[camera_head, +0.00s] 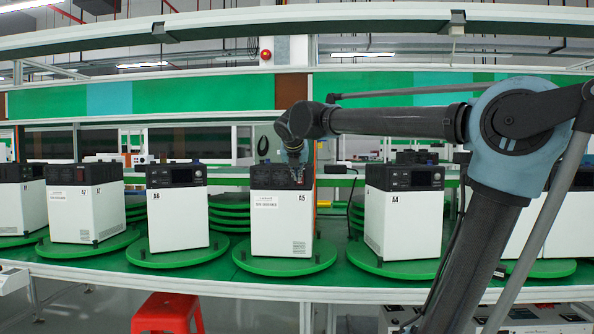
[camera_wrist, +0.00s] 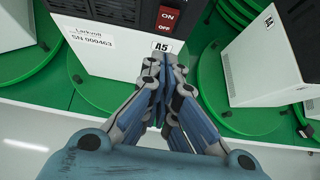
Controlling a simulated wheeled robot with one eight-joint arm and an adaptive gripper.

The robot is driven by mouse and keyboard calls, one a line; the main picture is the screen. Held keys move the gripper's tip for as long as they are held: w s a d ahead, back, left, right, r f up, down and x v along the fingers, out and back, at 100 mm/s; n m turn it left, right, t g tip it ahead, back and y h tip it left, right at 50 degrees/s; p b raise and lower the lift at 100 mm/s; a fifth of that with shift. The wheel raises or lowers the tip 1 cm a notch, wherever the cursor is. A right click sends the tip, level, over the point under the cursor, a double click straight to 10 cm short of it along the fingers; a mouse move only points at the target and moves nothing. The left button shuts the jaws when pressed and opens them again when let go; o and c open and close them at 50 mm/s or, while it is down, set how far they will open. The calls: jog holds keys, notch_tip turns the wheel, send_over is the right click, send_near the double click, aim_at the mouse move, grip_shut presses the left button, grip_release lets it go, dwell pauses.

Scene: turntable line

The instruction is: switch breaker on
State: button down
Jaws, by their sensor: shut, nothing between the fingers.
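A white box with a black top, labelled A5 (camera_head: 281,225), stands on a green round turntable plate; its white front also shows in the wrist view (camera_wrist: 110,58). The breaker (camera_wrist: 167,18) is a red switch marked ON and OFF in a black housing, just above the A5 label. I cannot tell which way it is set. My gripper (camera_head: 297,180) is at the upper right of the A5 box's front and hides the breaker there. In the wrist view my gripper (camera_wrist: 166,62) is shut and empty, its fingertips just below the A5 label; contact cannot be told.
Box A4 (camera_head: 392,222) stands to the right and box A6 (camera_head: 178,220) to the left, each on its own green plate. More boxes line the green bench. A red stool (camera_head: 168,312) stands in front, and an upper shelf (camera_head: 200,92) runs behind.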

aim_at(299, 183)
jog(key=shift+w+d+f, duration=0.1)
jog(key=shift+w+f, duration=0.25)
jog(key=shift+w, duration=0.85)
jog(key=shift+w+f, duration=0.35)
jog(key=shift+w, duration=0.85)
jog(key=shift+w+d+f, duration=0.1)
jog(key=shift+w+f, duration=0.25)
jog(key=shift+w, duration=0.85)
jog(key=shift+a, duration=0.2)
